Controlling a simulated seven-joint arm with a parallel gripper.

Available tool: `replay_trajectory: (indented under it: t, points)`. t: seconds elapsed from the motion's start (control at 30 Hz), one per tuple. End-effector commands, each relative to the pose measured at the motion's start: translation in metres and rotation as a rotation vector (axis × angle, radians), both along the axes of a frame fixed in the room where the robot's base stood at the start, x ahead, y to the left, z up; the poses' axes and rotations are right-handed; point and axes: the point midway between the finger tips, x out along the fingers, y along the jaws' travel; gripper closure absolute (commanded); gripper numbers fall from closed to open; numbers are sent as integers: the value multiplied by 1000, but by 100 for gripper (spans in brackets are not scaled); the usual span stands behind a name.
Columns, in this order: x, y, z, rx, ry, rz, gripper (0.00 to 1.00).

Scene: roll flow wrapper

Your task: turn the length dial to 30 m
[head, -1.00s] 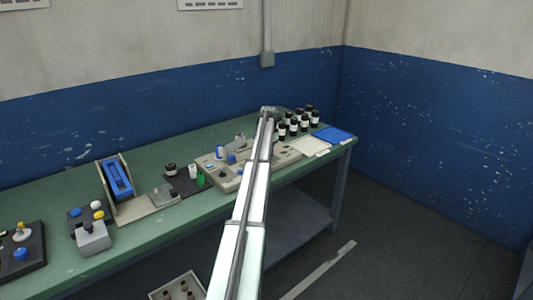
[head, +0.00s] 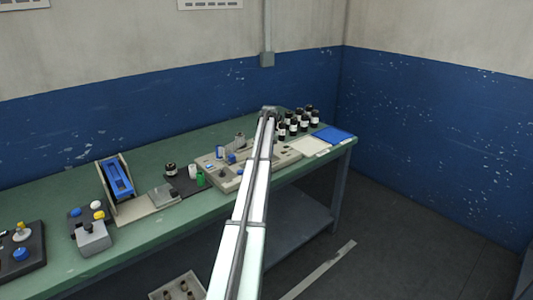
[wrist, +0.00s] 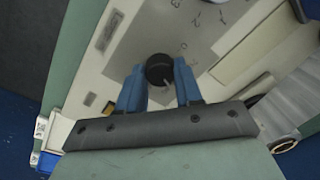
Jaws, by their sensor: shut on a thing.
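The length dial (wrist: 159,69) is a round black knob with a pale pointer line, set in a grey panel (wrist: 160,30) with printed numbers around it in the wrist view. My gripper (wrist: 160,85) has blue fingers on both sides of the knob and is shut on it. The pointer line aims toward the lower right of the wrist view. The numbers run up and to the right of the knob; which one the pointer matches I cannot tell. In the head view my arm hides the dial, and the beige machine (head: 225,178) shows beside it.
Several dark bottles with white labels (head: 303,120) stand just behind and right of my arm's end. A white tray (head: 308,147) and a blue tray (head: 334,135) lie at the bench's right end. A green cylinder (head: 200,178) stands left of the machine.

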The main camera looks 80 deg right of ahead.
Motion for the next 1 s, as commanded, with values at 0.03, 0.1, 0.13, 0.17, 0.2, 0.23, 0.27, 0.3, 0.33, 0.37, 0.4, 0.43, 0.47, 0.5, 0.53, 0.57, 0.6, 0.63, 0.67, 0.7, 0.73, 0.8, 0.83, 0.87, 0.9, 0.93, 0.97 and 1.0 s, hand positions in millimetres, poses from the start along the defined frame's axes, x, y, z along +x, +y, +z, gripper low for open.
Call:
replay_trajectory:
  t: [0.03,0.1,0.13,0.17,0.2,0.23,0.27,0.3,0.33,0.37,0.4,0.43,0.47,0.5,0.53,0.57,0.6,0.63,0.67,0.7,0.73,0.8,0.83,0.87,0.9,0.93,0.97,1.0]
  points:
    - [0,0,0,0,0,32,96]
    - [0,0,0,0,0,78,96]
    - [0,0,0,0,0,97,96]
    - [0,0,0,0,0,114,96]
    - [0,0,0,0,-1,135,96]
    - [0,0,0,0,-1,151,96]
    - [0,0,0,1,-1,164,96]
    - [0,0,0,1,-1,181,96]
    - [0,0,0,0,-1,192,96]
    - [0,0,0,0,-1,202,96]
    - [0,0,0,0,-1,215,96]
    - [0,0,0,0,-1,222,96]
    - [0,0,0,0,-1,229,96]
    - [0,0,0,0,-1,237,96]
    - [0,0,0,0,-1,242,96]
    - [0,0,0,0,-1,245,96]
    - [0,0,0,1,-1,249,96]
    - [0,0,0,1,-1,251,96]
    - [0,0,0,0,-1,252,96]
    - [0,0,0,0,-1,253,96]
    - [0,0,0,0,-1,254,96]
    - [0,0,0,0,-1,254,96]
    - [0,0,0,0,-1,254,96]
    - [0,0,0,0,-1,254,96]
    - [0,0,0,0,-1,253,96]
    - [0,0,0,0,-1,253,96]
    - [0,0,0,0,-1,253,96]
    - [0,0,0,0,-1,253,96]
